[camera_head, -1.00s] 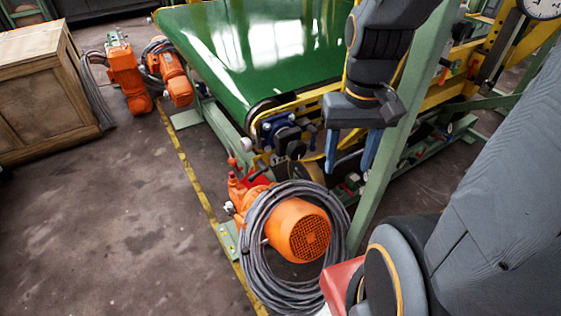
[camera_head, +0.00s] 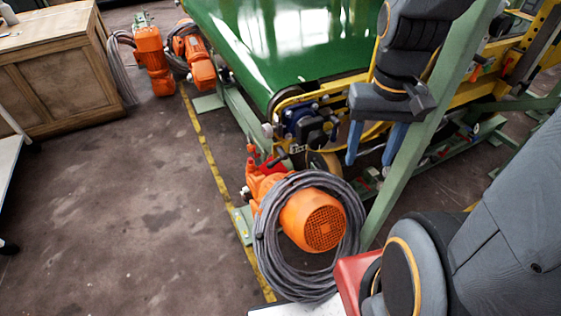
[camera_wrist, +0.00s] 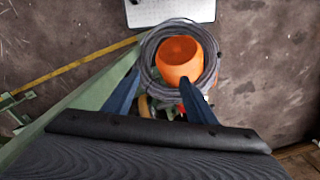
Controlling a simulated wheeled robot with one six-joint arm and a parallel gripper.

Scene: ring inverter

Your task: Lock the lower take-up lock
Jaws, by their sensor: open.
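My gripper (camera_head: 372,158) hangs open and empty in the head view, its two blue fingers pointing down. It is in front of the yellow conveyor frame, beside a green post (camera_head: 430,125). In the wrist view my gripper (camera_wrist: 161,78) has its fingers apart, with the orange motor and coiled cable beyond them. A blue and black unit (camera_head: 308,124) sits at the conveyor's near corner, left of the gripper. Small red parts (camera_head: 270,163) show below it. I cannot tell which part is the lower take-up lock; it may be hidden behind the gripper or post.
An orange motor (camera_head: 313,222) wrapped in grey cable (camera_head: 268,258) stands below the gripper. The green belt (camera_head: 290,45) lies behind. Two more orange motors and a wooden crate (camera_head: 60,75) stand at the upper left. The floor at the left is clear.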

